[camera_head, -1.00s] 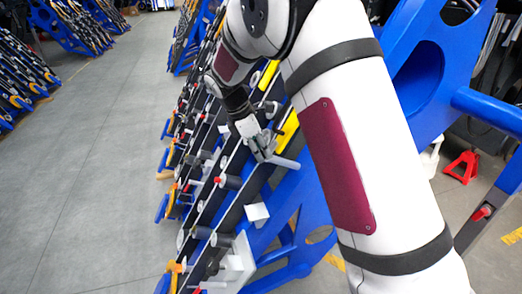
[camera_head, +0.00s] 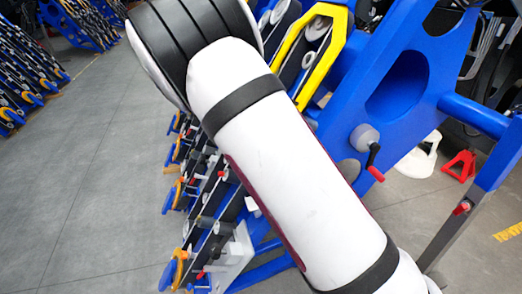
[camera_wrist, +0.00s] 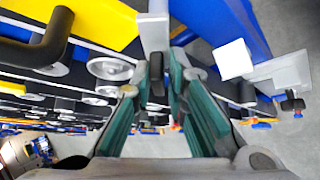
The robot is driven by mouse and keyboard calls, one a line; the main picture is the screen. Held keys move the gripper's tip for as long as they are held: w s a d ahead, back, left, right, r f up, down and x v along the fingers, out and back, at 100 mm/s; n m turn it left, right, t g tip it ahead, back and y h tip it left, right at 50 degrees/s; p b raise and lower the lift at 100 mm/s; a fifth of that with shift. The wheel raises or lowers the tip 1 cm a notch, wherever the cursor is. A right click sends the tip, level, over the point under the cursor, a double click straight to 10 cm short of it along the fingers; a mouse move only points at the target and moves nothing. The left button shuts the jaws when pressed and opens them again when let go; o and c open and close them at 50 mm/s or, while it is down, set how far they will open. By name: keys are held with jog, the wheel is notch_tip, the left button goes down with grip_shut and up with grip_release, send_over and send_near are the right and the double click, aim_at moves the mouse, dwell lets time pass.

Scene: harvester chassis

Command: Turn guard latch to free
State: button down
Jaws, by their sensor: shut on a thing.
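In the wrist view, my gripper (camera_wrist: 157,78) has its two green-padded fingers close together around the dark end of a light grey bar (camera_wrist: 153,30). The bar comes down from the top of the picture and looks like the guard latch; its pivot is not clear. My gripper and the bar are hidden behind my own arm in the head view. A grey knob with a dark crank and red tip (camera_head: 370,150) sits on the blue frame right of my arm, apart from it.
A blue frame (camera_head: 400,90) with a yellow guard (camera_head: 325,50) stands behind my arm. In the wrist view, a black bent handle (camera_wrist: 50,42) is at upper left and a white block (camera_wrist: 234,59) is right of the fingers. Open grey floor (camera_head: 90,170) lies left.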

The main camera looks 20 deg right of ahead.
jog(key=shift+a+f+m+t+h, duration=0.15)
jog(key=shift+m+t+h, duration=0.7)
jog(key=shift+m, duration=0.75)
jog(key=shift+a+f+m+t+h, duration=0.15)
jog(key=shift+m+t+h, duration=0.5)
jog(key=shift+m+h, duration=0.7)
jog(key=shift+m, duration=0.55)
jog(key=c, duration=1.7)
grip_release()
jog(key=shift+f, duration=0.1)
jog(key=shift+s, duration=0.1)
jog(key=v, duration=1.2)
jog(key=shift+d, duration=0.15)
